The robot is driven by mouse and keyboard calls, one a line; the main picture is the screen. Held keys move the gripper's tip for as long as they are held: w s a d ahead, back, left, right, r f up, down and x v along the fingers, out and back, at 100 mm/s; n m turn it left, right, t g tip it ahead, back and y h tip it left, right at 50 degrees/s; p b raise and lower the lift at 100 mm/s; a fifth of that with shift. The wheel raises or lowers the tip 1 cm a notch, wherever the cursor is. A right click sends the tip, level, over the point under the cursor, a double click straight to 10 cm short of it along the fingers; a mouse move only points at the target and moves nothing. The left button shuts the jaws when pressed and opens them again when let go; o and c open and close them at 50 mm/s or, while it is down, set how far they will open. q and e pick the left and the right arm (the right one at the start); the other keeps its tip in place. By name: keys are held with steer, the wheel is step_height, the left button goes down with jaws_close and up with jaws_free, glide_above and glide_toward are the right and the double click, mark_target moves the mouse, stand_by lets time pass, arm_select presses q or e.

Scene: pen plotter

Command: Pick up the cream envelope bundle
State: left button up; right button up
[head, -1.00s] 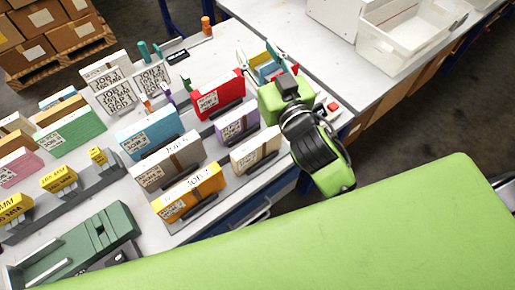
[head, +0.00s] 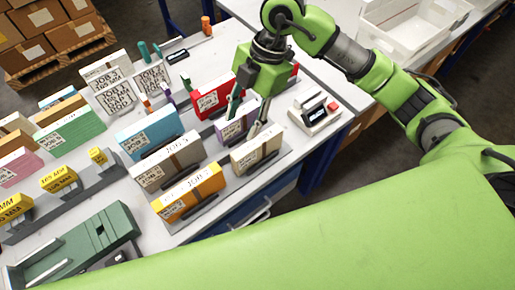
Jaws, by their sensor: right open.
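The cream envelope bundle (head: 262,150) stands upright in a grey holder on the white table, at the right end of the front group of bundles, with a white label on its left part. My right gripper (head: 244,122) points down just behind it in the head view, with its two fingers apart and nothing between them that I can make out. One finger overlaps the purple bundle (head: 228,130) and the other ends near the cream bundle's top edge. I cannot tell whether it touches either. My left gripper is not in view.
A yellow-orange bundle (head: 190,192), a grey-beige bundle (head: 165,163), a blue bundle (head: 148,130) and a red bundle (head: 208,102) stand close by. A small device with a red button (head: 333,106) sits to the right. A green machine (head: 85,238) is at front left.

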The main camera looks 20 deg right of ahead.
steer(key=w+d+m+h, duration=0.1)
steer(key=d+m+h, duration=0.15)
steer(key=d, duration=0.35)
steer(key=p, duration=0.2)
glide_above(258, 141)
steer(key=d, duration=0.1)
steer(key=shift+n, duration=0.45)
step_height(258, 141, down, 8)
steer(key=shift+r, duration=0.25)
steer(key=f+p, duration=0.1)
steer(key=f, duration=0.1)
steer(key=a+f, duration=0.1)
steer(key=f, duration=0.2)
steer(key=shift+f+p, duration=0.15)
steer(key=shift+p, duration=0.2)
steer(key=shift+a+f, duration=0.1)
steer(key=shift+f, duration=0.2)
jaws_close()
